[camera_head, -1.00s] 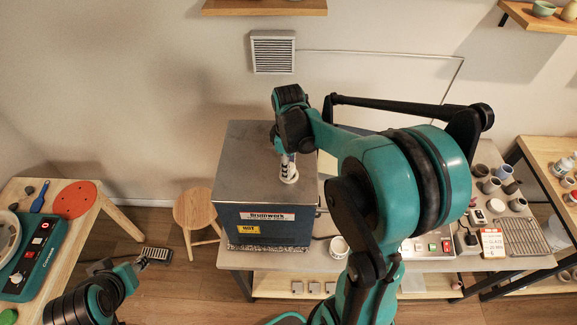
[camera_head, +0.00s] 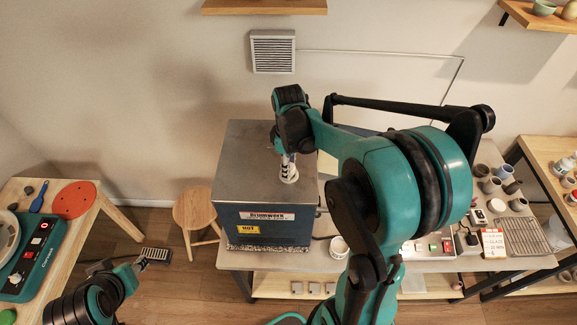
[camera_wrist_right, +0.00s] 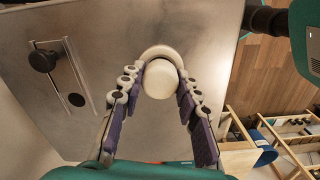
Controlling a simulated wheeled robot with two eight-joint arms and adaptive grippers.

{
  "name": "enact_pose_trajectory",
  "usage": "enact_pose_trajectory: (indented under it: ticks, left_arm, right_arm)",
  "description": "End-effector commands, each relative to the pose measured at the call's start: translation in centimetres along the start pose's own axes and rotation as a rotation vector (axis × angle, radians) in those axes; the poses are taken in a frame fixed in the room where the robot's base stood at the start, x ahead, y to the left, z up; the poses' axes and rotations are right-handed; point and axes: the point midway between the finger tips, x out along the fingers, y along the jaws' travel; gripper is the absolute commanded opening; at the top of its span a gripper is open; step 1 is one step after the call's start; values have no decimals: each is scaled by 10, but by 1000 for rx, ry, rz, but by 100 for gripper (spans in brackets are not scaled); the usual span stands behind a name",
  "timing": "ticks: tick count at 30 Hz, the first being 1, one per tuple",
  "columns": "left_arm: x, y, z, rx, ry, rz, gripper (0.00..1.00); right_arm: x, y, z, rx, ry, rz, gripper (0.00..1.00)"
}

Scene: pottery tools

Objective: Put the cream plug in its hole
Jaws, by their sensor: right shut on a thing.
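The cream plug (camera_wrist_right: 160,79) shows as a round pale end between the fingers of my right gripper (camera_wrist_right: 160,88) in the right wrist view. The fingers are shut on it. A pale curved collar (camera_wrist_right: 160,50) shows just beyond the plug; I cannot tell whether the plug is inside it or above it. The hole itself is hidden. In the head view, my right gripper (camera_head: 288,168) points down over the grey top of the kiln (camera_head: 237,180), close to this top. My left gripper (camera_head: 143,263) is at the lower left, away from the kiln; its fingers are too small to judge.
A dark knob (camera_wrist_right: 42,60) and a slotted metal strip are on the kiln top. A white cup (camera_head: 339,247) stands right of the kiln, and a wooden stool (camera_head: 194,210) is left of it. Several cups (camera_head: 503,172) stand at the right.

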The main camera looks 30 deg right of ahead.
Motion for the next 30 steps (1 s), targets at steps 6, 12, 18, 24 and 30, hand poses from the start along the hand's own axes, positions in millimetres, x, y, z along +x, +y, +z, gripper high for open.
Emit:
enact_pose_trajectory:
  ticks: [6,12,18,24,30]
  left_arm:
    - [4,0,3,0,0,0,40]
    - [6,0,4,0,0,0,40]
    - [5,0,4,0,0,0,40]
    - [1,0,1,0,0,0,40]
    - [-10,0,-7,0,0,0,40]
  right_arm:
    - [5,0,0,0,0,0,4]
    - [8,0,0,0,0,0,40]
    - [8,0,0,0,0,0,41]
    - [1,0,0,0,0,0,41]
    - [-17,0,0,0,0,0,41]
